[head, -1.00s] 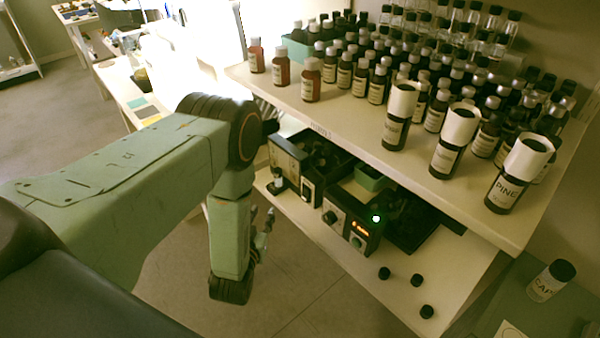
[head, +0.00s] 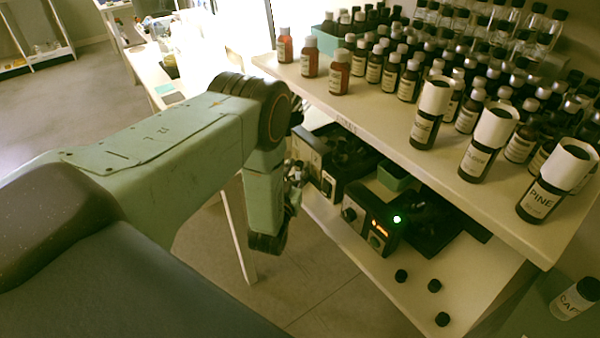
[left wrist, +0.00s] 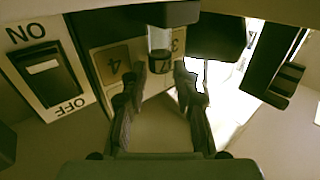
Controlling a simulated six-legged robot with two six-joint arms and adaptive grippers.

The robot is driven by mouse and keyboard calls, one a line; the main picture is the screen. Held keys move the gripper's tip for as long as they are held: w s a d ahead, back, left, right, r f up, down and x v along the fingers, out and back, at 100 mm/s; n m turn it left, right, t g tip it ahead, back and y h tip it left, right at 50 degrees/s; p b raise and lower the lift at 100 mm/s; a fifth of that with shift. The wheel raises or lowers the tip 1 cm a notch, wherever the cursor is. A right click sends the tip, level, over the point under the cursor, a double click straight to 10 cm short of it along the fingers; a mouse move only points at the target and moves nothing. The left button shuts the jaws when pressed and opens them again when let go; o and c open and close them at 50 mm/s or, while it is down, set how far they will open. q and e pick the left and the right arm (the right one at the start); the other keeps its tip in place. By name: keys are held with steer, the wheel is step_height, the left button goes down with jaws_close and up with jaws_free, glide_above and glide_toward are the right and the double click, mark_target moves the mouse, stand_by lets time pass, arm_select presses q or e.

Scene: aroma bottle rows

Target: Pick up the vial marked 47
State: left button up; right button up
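In the left wrist view, a small clear vial (left wrist: 160,40) with a dark top is upright just ahead of my left gripper (left wrist: 162,68). In the head view my left gripper (head: 295,175) is small and partly hidden by my arm, near the lower shelf's devices. My right gripper is not in view.
A panel with an ON/OFF switch (left wrist: 43,68) is left of the fingers. In the head view, the upper shelf (head: 400,140) overhangs the lower shelf, with several bottles on it. A device with a green light (head: 372,222) and several black caps (head: 435,286) are on the lower shelf.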

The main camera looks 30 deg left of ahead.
arm_select(q)
steer(key=shift+w, duration=0.2)
steer(key=shift+a, duration=0.1)
steer(key=shift+c, duration=0.7)
jaws_close()
